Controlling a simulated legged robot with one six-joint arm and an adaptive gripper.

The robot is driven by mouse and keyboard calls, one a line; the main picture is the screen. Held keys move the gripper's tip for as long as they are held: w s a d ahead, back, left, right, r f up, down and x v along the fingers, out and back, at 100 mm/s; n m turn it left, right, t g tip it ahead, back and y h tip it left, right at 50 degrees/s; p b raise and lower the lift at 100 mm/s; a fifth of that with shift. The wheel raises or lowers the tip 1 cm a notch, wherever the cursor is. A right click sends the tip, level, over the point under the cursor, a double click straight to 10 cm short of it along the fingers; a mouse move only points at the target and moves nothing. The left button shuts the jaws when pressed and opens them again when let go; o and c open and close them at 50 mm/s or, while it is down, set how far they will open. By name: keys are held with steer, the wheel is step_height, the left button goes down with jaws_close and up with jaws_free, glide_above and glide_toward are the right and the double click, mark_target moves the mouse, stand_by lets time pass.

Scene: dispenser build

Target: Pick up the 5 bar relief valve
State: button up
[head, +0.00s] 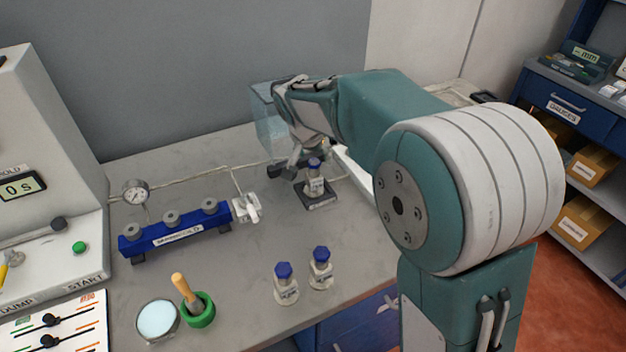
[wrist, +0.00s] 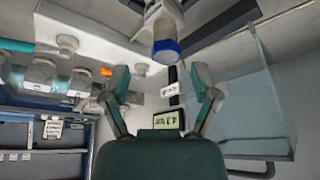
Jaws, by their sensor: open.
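I cannot tell for certain which thing is the 5 bar relief valve; no readable label marks it in either view. My gripper (head: 288,168) hangs over the back of the grey bench, beside a blue-capped bottle (head: 314,182) on a small dark stand. In the wrist view my gripper (wrist: 163,80) has its two fingers spread apart with nothing held between them. A blue cap (wrist: 167,50) shows just beyond the fingers. A lit display (wrist: 168,121) and a small white label (wrist: 171,90) show between the fingers. A white fitting (head: 246,208) sits at the right end of the blue manifold.
The blue manifold (head: 175,233) with several knobs lies left of my gripper, with a gauge (head: 136,192) behind it. Two blue-capped bottles (head: 286,284) (head: 320,268), a green mortar (head: 198,310) and a dish (head: 158,320) stand in front. A clear panel (head: 265,112) stands behind my gripper.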

mark_target(314, 163)
steer(key=shift+w+d+f, duration=0.15)
steer(key=shift+d+f, duration=0.05)
steer(key=shift+f, duration=0.15)
steer(key=x, duration=0.4)
steer(key=shift+a, duration=0.35)
steer(key=shift+w+a+f, duration=0.15)
steer(key=shift+a+f, duration=0.1)
steer(key=shift+a, duration=0.05)
steer(key=shift+d, duration=0.3)
jaws_close()
